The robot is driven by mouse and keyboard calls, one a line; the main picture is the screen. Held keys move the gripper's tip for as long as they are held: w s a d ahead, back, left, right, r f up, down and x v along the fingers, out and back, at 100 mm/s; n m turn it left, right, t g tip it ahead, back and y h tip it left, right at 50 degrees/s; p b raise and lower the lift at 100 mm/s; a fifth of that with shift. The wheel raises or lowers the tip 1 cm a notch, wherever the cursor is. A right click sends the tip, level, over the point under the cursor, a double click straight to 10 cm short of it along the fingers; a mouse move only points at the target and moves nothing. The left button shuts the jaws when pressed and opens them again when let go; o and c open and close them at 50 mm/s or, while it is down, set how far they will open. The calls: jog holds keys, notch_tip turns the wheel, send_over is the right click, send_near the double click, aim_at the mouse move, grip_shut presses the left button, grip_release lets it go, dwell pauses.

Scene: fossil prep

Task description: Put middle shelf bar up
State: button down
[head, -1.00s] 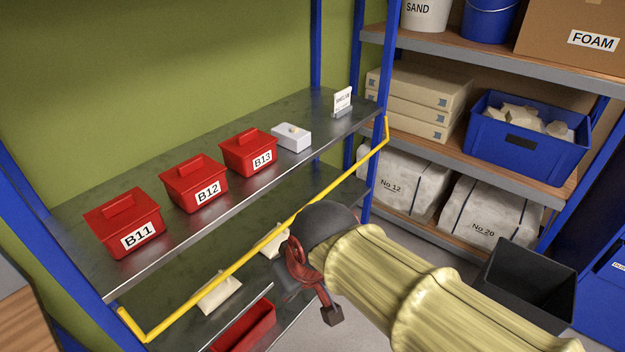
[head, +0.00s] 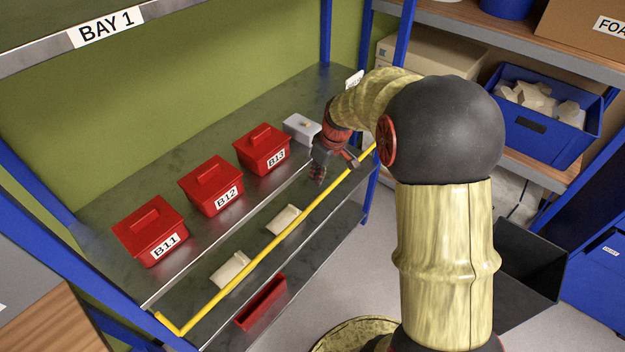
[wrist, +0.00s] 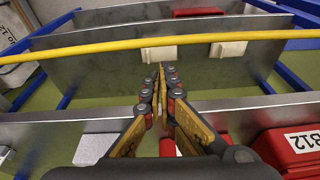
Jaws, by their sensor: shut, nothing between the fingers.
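The yellow shelf bar (head: 275,242) runs along the front of the middle shelf (head: 160,275), standing out from its edge and lower than it. Its near-left end bends back toward the shelf; its right end is partly hidden by my arm. It also crosses the top of the wrist view (wrist: 110,45). My gripper (head: 318,177) is at the shelf's front edge by the right part of the bar, pointing down. In the wrist view my gripper (wrist: 160,78) has its fingers together and empty, between the shelf edge and the bar, with no clear contact with the bar.
Red boxes B11 (head: 150,232), B12 (head: 212,187) and B13 (head: 262,150) and a white box (head: 299,128) stand on the middle shelf. Beige packs (head: 230,270) and a red tray (head: 262,303) lie below. Blue uprights flank the shelf. A dark bin (head: 530,265) stands right.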

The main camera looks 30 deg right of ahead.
jog(key=d+b+x, duration=0.1)
jog(key=b+x, duration=0.1)
jog(key=x, duration=0.8)
jog(key=shift+w+a+f, duration=0.15)
jog(key=shift+w+f, duration=0.05)
jog(key=shift+w, duration=0.3)
